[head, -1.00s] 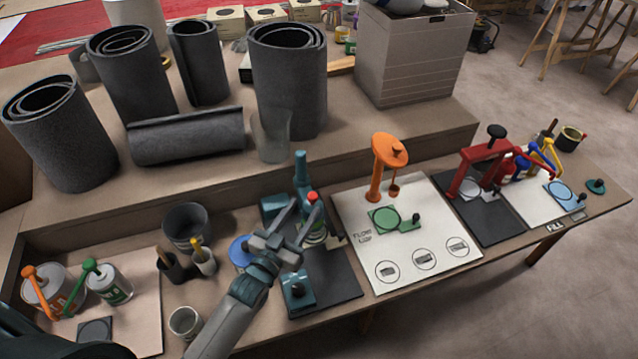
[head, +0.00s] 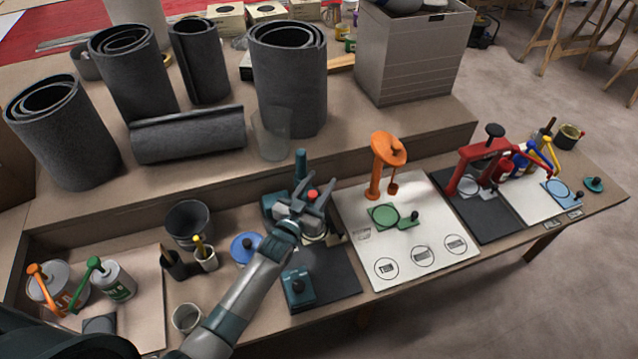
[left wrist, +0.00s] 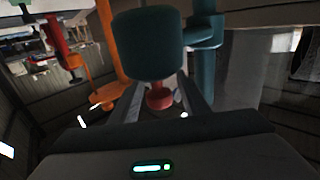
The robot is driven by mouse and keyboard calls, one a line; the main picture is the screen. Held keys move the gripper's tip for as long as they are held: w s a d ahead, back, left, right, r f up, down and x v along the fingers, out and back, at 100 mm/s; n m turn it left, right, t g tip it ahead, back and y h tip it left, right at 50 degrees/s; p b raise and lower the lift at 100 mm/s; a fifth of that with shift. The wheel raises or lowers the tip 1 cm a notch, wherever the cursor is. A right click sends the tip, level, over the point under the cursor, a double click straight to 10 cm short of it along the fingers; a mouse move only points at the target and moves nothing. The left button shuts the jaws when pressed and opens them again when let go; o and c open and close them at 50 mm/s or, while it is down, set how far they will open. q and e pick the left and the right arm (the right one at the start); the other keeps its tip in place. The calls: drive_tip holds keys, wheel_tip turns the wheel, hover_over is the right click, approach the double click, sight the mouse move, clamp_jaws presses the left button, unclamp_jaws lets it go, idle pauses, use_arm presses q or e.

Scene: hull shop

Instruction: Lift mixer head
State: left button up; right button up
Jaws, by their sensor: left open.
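The mixer is a teal machine with an upright post (head: 301,166) and a teal head (head: 273,205), standing on a dark mat (head: 335,275). In the left wrist view the teal head (left wrist: 147,42) is a large rounded block with a red knob (left wrist: 158,97) at its end. My left gripper (head: 312,192) is open at the mixer, and its fingers partly hide it. In the left wrist view the fingers lie on either side of the red knob; whether they touch it I cannot tell. My right gripper is not in view.
A teal box with a black knob (head: 298,288) sits at the mat's front. A blue lid (head: 246,247) and small cups stand left of my left arm. A white board (head: 430,225) with an orange stand (head: 379,165) lies to the right.

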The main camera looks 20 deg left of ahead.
use_arm(q)
drive_tip(key=shift+c, duration=0.7)
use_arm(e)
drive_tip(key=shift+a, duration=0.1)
